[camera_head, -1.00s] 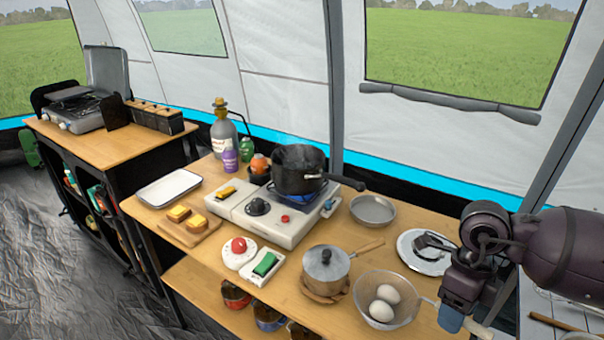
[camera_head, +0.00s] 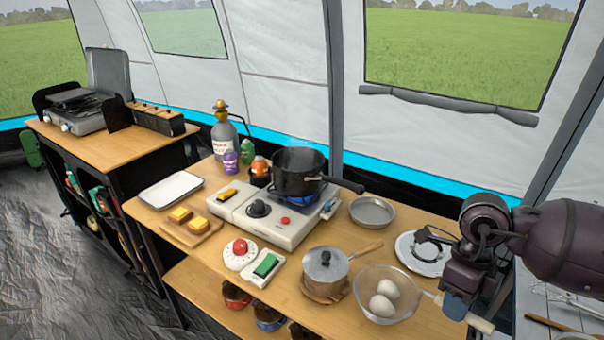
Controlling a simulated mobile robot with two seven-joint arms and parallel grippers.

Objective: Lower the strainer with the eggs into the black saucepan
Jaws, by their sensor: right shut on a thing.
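The strainer (camera_head: 362,283) is a round mesh bowl at the front right of the table, with two white eggs (camera_head: 383,297) in it. My right gripper (camera_head: 458,306) is shut on the strainer's pale handle (camera_head: 482,324), to the right of the bowl. I cannot tell whether the bowl touches the table. The black saucepan (camera_head: 298,176) stands on the lit burner of the white camping stove (camera_head: 262,222), its handle pointing right. A little steam rises from it. My left gripper is not in view.
A lidded saucepan (camera_head: 325,268) stands on a wooden trivet just left of the strainer. A shallow metal pan (camera_head: 372,211) lies right of the stove, and a round plate (camera_head: 408,243) lies beside my right arm. A red-topped timer (camera_head: 240,254) is in front of the stove.

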